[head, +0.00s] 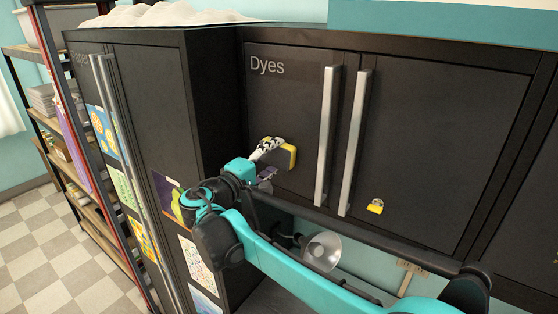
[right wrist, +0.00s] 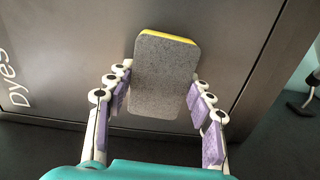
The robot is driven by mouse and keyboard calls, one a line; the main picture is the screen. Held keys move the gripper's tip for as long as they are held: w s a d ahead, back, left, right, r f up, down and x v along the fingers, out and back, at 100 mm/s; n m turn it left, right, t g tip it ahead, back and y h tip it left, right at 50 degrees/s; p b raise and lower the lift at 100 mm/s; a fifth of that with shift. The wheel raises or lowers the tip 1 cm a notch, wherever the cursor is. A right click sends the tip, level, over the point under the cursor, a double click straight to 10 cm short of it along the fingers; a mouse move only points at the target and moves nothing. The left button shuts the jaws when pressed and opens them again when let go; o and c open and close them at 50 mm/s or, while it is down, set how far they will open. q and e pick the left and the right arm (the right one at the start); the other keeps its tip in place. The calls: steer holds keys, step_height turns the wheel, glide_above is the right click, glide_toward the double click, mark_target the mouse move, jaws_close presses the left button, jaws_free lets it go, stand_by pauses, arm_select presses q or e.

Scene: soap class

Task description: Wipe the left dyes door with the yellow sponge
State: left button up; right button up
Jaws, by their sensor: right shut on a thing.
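The left dyes door (head: 285,100) is a dark panel with the word Dyes at its top left and a long metal handle (head: 327,135) at its right edge. My right gripper (head: 268,158) is at the lower left part of this door. It is shut on the yellow sponge (head: 291,155). In the right wrist view, the sponge (right wrist: 165,80) stands between the purple-padded fingers (right wrist: 158,98), grey side facing the camera and yellow edge on top. It is against or very close to the door (right wrist: 70,60); exact contact is hidden. My left gripper is out of view.
The right dyes door (head: 440,130) has its own handle (head: 361,140) and a small yellow padlock-like item (head: 375,206). A tall dark cabinet (head: 165,110) with pictures juts out on the left. A lamp (head: 322,250) is below the doors. Shelves stand far left.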

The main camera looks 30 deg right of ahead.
steer(key=shift+a, duration=0.1)
steer(key=shift+s+a+f, duration=0.1)
steer(key=shift+s+a, duration=0.05)
steer(key=shift+a, duration=0.4)
steer(key=shift+v, duration=2.15)
steer(key=shift+s+a, duration=0.1)
steer(key=shift+s, duration=0.05)
steer(key=v, duration=0.2)
steer(key=shift+s+a, duration=0.15)
steer(key=shift+a, duration=0.25)
